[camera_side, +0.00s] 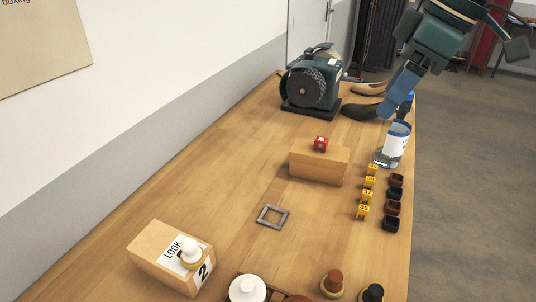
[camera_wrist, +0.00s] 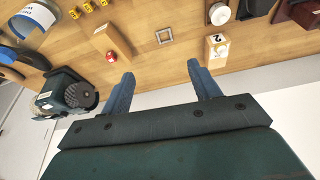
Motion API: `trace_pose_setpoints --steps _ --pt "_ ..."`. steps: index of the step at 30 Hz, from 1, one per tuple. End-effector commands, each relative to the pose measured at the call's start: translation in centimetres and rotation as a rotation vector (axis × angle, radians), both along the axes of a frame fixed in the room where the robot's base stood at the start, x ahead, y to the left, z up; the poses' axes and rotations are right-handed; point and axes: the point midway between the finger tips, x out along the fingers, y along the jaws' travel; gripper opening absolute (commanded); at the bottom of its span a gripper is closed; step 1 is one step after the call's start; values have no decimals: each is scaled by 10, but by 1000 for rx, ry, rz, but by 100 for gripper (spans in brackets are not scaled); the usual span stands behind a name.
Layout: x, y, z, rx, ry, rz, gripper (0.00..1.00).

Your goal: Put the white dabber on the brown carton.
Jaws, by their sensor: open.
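The white dabber (camera_side: 190,252), a white knob on a tan base, stands on a pale wooden block with a LOOK 2 label (camera_side: 152,245) at lower left in the side view. The wrist view shows it (camera_wrist: 219,49) at right. A dark brown box (camera_wrist: 304,14), which may be the brown carton, is cut off at the wrist view's top right corner. I cannot identify the carton with certainty. My gripper (camera_side: 396,108) is far from the dabber, near the jar at the table's far right. Its two blue fingers (camera_wrist: 162,86) are apart and empty.
A grinder (camera_side: 314,82), shoes (camera_side: 362,112) and a labelled jar (camera_side: 388,156) stand at the far end. A wooden block (camera_side: 318,166) bears a red cube. A grey square frame (camera_side: 272,216) lies mid-table. Yellow cubes, dark cups, a brown dabber (camera_side: 332,282) and white round thing (camera_side: 247,288) are nearer.

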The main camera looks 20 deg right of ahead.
Motion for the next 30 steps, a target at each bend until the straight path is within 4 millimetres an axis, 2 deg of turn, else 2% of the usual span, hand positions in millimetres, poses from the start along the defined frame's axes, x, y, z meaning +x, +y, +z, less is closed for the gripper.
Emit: trace_pose_setpoints --steps 3,8,18,24,30 --pt "-22 -32 1 13 -17 -96 62" --pt "-51 -70 -5 28 -40 -221 62" --pt "-122 -137 -37 49 -95 -487 62" --pt "-160 -165 -64 54 -128 -625 62" --pt "-180 -178 -82 56 -147 -703 62"
